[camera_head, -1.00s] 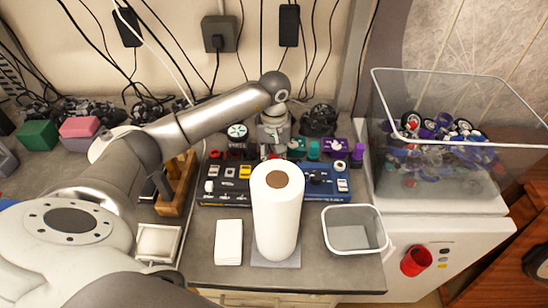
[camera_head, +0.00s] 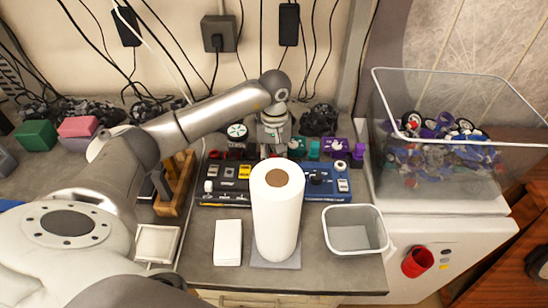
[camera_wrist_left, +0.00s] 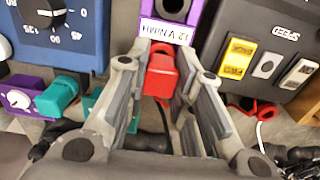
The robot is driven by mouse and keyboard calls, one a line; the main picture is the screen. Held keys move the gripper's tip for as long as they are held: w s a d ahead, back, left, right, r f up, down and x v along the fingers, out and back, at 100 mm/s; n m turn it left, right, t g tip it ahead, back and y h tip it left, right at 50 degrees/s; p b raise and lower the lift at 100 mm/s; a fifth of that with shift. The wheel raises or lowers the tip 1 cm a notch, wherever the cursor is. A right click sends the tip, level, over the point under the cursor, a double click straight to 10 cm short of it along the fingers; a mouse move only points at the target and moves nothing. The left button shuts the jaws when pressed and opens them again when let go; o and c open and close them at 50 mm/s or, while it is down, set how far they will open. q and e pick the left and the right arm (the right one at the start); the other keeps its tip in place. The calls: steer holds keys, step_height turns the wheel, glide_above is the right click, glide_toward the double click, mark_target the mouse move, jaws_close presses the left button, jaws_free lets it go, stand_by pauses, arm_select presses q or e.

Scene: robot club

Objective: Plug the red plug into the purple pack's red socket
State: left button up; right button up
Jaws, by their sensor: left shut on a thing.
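The red plug (camera_wrist_left: 160,72) is between the fingers of my left gripper (camera_wrist_left: 168,80) in the left wrist view, and the gripper is shut on it. The purple pack (camera_wrist_left: 192,14) lies just beyond the plug, with a white "12 V NiMH" label facing me. A dark socket opening (camera_wrist_left: 172,6) shows at the top edge of the wrist view, and I cannot make out its red colour. Whether the plug touches the pack is unclear. In the head view my left gripper (camera_head: 272,146) is behind the paper towel roll, which hides the pack.
A blue unit with a dial (camera_wrist_left: 55,30) and a black unit with switches (camera_wrist_left: 262,50) flank the pack. Teal plugs (camera_wrist_left: 58,95) and a purple block with a dial (camera_wrist_left: 22,98) lie nearby. A paper towel roll (camera_head: 276,215) stands in front; a clear bin (camera_head: 345,246) is at right.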

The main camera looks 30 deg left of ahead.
arm_select(q)
steer(key=shift+b, duration=0.3)
stand_by(0.5)
steer(key=shift+f+b, duration=0.4)
steer(key=shift+b, duration=0.05)
stand_by(0.8)
steer(key=shift+f+b, duration=0.4)
steer(key=shift+b, duration=0.7)
stand_by(0.9)
steer(key=o, duration=1)
steer(key=shift+o, duration=0.2)
